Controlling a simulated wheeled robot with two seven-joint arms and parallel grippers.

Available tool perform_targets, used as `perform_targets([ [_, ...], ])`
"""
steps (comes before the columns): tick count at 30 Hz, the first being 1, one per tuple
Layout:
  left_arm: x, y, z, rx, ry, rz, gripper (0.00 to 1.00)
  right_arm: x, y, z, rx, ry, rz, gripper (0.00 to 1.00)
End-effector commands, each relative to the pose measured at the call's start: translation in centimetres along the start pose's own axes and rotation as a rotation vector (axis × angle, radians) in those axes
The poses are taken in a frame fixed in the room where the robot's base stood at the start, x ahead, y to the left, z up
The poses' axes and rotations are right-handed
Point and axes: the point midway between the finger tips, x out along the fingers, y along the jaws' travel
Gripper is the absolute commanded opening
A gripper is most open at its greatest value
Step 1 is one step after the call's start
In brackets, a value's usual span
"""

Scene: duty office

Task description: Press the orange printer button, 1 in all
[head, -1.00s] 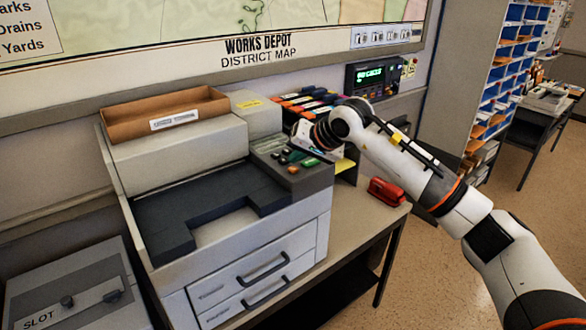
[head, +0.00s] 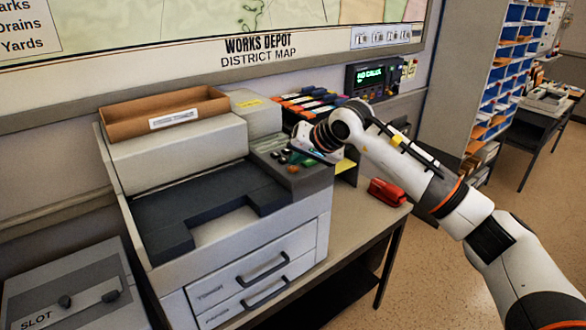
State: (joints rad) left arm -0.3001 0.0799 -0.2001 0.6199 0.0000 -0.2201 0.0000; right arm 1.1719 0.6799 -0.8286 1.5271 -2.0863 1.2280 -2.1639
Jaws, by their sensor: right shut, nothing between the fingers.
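The printer (head: 290,215) is a large grey and white machine on the table. Its control panel (head: 275,177) is at its right side and holds several small buttons. The orange button (head: 293,169) is at the panel's front right. My right gripper (head: 296,150) is shut and empty, low over the panel's back part, with its tips just behind the orange button. I cannot tell whether it touches the panel. The orange button is uncovered. My left gripper is not in view.
A cardboard tray (head: 166,114) sits on top of the printer. A red stapler (head: 388,191) lies on the table (head: 352,223) to the right. Coloured folders (head: 306,101) and a display box (head: 374,79) stand behind. A slot box (head: 75,285) is at the lower left.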

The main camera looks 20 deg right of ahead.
Motion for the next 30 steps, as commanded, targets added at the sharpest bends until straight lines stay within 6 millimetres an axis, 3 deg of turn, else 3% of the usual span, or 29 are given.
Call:
perform_targets([
  [30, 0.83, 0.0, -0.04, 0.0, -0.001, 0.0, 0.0, 0.64, -0.49, -0.48, 0.0, 0.001, -0.001, 0.0],
])
